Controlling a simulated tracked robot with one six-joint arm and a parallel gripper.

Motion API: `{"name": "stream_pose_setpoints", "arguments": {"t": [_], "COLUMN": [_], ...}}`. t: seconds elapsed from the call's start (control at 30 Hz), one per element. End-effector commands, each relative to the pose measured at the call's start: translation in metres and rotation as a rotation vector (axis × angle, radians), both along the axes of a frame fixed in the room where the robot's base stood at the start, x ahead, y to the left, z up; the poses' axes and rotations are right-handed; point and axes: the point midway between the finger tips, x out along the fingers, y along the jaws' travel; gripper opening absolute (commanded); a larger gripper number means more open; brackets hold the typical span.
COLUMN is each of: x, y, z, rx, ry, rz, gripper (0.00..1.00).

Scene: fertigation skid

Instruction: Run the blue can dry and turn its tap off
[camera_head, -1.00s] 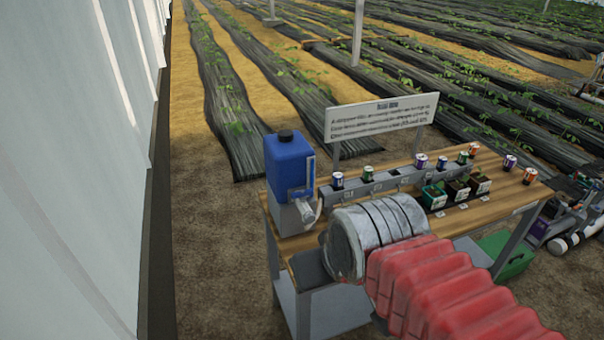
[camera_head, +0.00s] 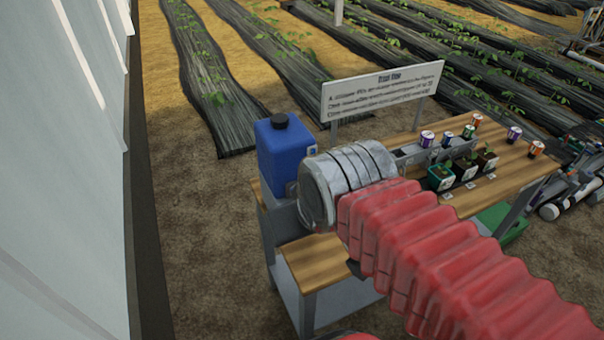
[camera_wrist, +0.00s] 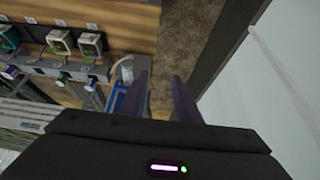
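The blue can (camera_head: 284,150) stands upright with a dark cap on a grey stand at the left end of the bench. In the head view my arm's silver end covers the tap side of the can. In the wrist view part of the blue can (camera_wrist: 118,101) shows just left of my gripper (camera_wrist: 161,80), partly hidden by the left finger. A pale curved part (camera_wrist: 123,70), which looks like the tap, is beside that finger. The fingers are apart with only brown ground showing between them. I cannot tell the tap's setting or the can's level.
The wooden bench (camera_head: 318,262) carries potted seedlings (camera_head: 464,168) and several small cans (camera_head: 514,134). A sign (camera_head: 382,92) stands behind it. A white wall (camera_head: 62,170) runs along the left. A green crate (camera_head: 497,222) is under the bench. Bare soil lies left of the bench.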

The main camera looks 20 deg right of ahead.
Motion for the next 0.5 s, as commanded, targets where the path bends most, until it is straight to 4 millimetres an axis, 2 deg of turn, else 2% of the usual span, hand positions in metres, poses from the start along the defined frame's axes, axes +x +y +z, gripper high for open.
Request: {"name": "stream_pose_setpoints", "arguments": {"t": [0.5], "x": [0.0069], "y": [-0.0015], "z": [0.0066], "rx": [0.026], "ry": [0.022], "rz": [-0.057], "gripper": [0.3]}}
